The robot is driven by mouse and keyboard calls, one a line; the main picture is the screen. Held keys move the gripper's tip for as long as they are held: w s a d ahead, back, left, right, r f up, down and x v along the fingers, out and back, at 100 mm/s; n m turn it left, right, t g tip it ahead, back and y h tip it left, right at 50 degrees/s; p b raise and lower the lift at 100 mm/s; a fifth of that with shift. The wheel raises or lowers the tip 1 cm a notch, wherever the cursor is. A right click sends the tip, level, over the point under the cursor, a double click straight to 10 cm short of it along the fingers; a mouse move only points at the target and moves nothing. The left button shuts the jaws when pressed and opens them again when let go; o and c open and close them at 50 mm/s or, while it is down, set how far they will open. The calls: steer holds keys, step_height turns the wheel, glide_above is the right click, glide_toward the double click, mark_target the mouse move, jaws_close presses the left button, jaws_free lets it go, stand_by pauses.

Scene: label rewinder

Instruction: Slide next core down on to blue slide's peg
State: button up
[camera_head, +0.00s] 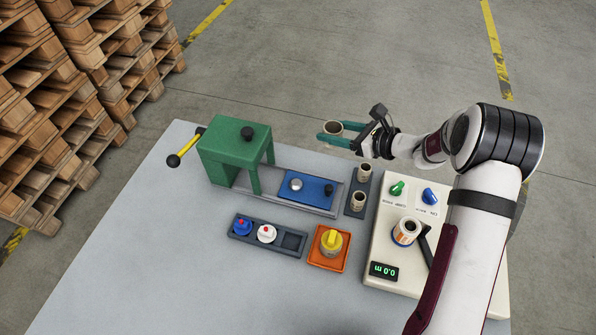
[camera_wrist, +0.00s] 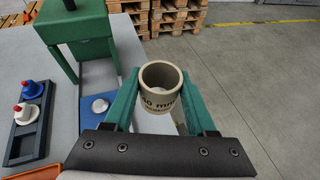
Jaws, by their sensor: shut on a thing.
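My gripper (camera_head: 333,134) is shut on a beige cardboard core (camera_head: 333,128), held upright in the air above the table's far side. The core also shows between the green fingers in the wrist view (camera_wrist: 160,88), with "40 mm" printed on it. The blue slide (camera_head: 307,189) sits on a grey rail in front of the green press (camera_head: 236,146). It carries a silver knob-like peg (camera_head: 296,184) and a dark knob (camera_head: 329,189). The held core is apart from the slide, up and to the right of it. In the wrist view the blue slide (camera_wrist: 100,104) shows only partly.
Two more cores (camera_head: 358,201) stand in a dark holder right of the rail. A grey tray (camera_head: 291,241) holds a blue and a white capped item. An orange tray (camera_head: 326,261) holds a yellow-topped item. A cream control box (camera_head: 385,235) stands at right. The table's left front is clear.

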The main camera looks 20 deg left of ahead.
steer(key=shift+s+a+r, duration=0.1)
steer(key=shift+s+a, duration=0.1)
steer(key=shift+a, duration=0.1)
steer(key=r+n+g, duration=0.2)
steer(key=n+g, duration=0.4)
steer(key=g, duration=0.1)
glide_above(297, 182)
steer(key=shift+y, duration=0.3)
steer(key=shift+s+d+f, duration=0.1)
steer(key=shift+f, duration=5.4)
steer(key=o, duration=1.4)
